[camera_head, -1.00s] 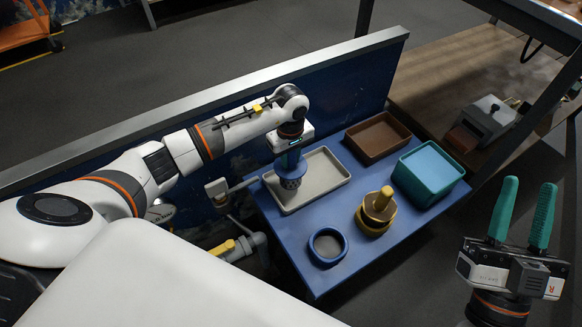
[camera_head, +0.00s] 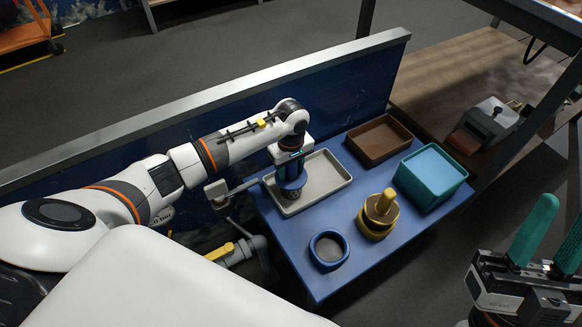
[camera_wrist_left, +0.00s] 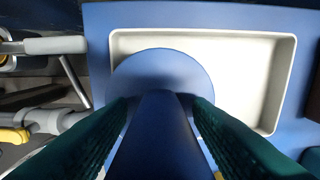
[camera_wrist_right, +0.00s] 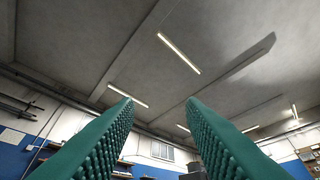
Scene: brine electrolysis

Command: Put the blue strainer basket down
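The blue strainer basket (camera_head: 293,185) is over the left part of the pale tray (camera_head: 341,170), with its dark perforated lower part pointing down. I cannot tell whether it touches the tray. My left gripper (camera_head: 290,172) is above it and shut on its blue handle. The left wrist view shows the basket's round blue top (camera_wrist_left: 165,62) and the thick handle between the teal fingers (camera_wrist_left: 160,108); this hides the basket's lower part. My right gripper (camera_head: 545,242) is open and empty at the right edge, away from the table; its fingers also stand apart in the right wrist view (camera_wrist_right: 160,112).
On the blue table (camera_head: 300,262) stand a brown tray (camera_head: 380,139), a teal bin (camera_head: 430,175), a yellow stacked piece (camera_head: 377,218) and a blue ring-shaped holder (camera_head: 328,249). A grey pipe fitting with a yellow lever (camera_head: 222,250) is left of the table. A low wall (camera_head: 340,105) runs behind.

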